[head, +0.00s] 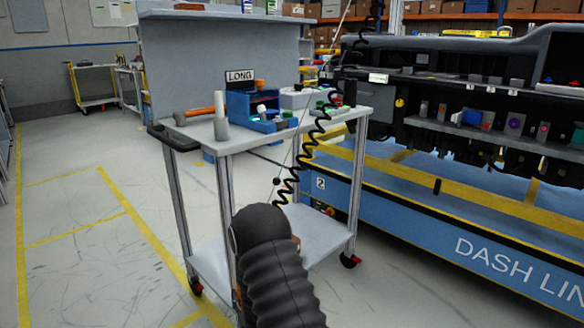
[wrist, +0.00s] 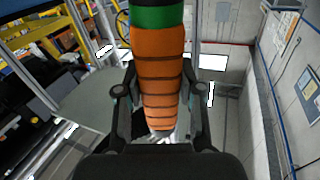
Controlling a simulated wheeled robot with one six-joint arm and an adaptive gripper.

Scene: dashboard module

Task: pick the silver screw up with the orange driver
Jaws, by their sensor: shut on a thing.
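My gripper (wrist: 161,92) is shut on the orange driver (wrist: 158,62) in the wrist view. The driver has a ribbed orange body between the two dark fingers and a green band at the top of the picture. In the head view the gripper and driver are mostly hidden behind my own dark ribbed arm. I cannot make out the silver screw in either view. A blue bin (head: 252,124) with small parts stands on the cart, under a sign reading LONG (head: 240,76); its contents are too small to tell apart.
The grey cart (head: 190,133) stands ahead and also holds an orange-handled hammer (head: 200,112) and a grey upright cylinder (head: 221,118). A black coiled cable (head: 312,137) hangs in front of it. The dashboard line (head: 470,225) borders the right. Open floor (head: 75,215) lies left.

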